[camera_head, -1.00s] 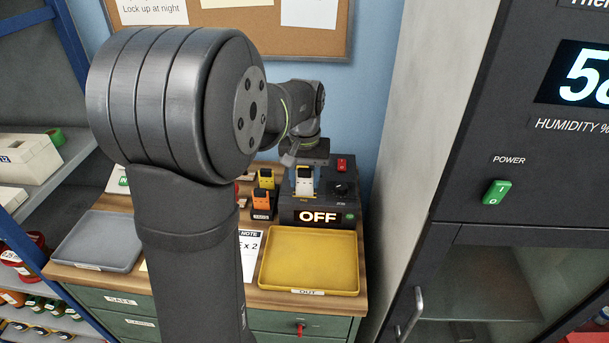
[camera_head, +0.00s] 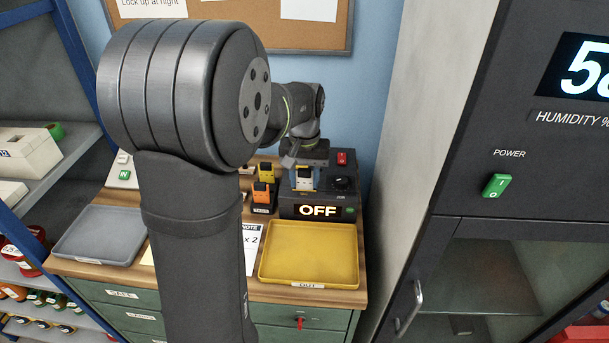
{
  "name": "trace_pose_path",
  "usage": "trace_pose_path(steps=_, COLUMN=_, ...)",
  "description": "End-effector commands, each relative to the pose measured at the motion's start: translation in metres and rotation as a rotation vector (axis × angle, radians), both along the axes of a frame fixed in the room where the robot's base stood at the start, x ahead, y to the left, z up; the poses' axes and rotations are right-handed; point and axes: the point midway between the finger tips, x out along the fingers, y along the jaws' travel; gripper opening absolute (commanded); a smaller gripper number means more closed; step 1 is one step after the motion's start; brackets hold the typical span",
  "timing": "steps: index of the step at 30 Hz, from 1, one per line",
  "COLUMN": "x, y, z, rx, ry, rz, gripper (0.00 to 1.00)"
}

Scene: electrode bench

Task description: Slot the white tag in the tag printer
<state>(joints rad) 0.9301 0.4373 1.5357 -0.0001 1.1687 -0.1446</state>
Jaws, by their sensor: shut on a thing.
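The tag printer (camera_head: 302,212) is a dark box at the back right of the bench. Its lit display reads OFF. My gripper (camera_head: 304,172) is over the printer's left part, pointing down. It is shut on the white tag (camera_head: 304,182), which is upright with a dark top. The tag's lower end is at the printer's slot area; I cannot tell how deep it sits. The fingers are small and partly hidden.
A rack (camera_head: 262,210) with yellow and orange tags stands left of the printer. A yellow OUT tray (camera_head: 310,283) lies in front, empty. A grey tray (camera_head: 62,258) is at the left. The printer has a red switch (camera_head: 342,158) and a black knob. A tall cabinet (camera_head: 490,130) stands at the right.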

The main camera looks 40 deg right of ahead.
Motion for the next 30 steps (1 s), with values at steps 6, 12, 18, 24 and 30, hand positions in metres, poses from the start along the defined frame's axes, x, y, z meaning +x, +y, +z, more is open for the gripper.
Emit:
trace_pose_path(steps=6, x=0.000, y=0.000, z=-0.001, rx=0.000, ry=0.000, rz=0.000, gripper=0.23)
trace_pose_path(steps=12, x=0.000, y=0.000, z=-0.001, rx=0.000, ry=0.000, rz=0.000, gripper=0.61)
trace_pose_path(steps=18, x=0.000, y=0.000, z=-0.001, rx=0.000, ry=0.000, rz=0.000, gripper=0.65)
trace_pose_path(steps=24, x=0.000, y=0.000, z=0.005, rx=-0.001, ry=-0.001, rz=0.000, gripper=0.65)
trace_pose_path(steps=30, x=0.001, y=-0.001, z=0.039, rx=-0.004, ry=-0.003, rz=0.000, gripper=0.65)
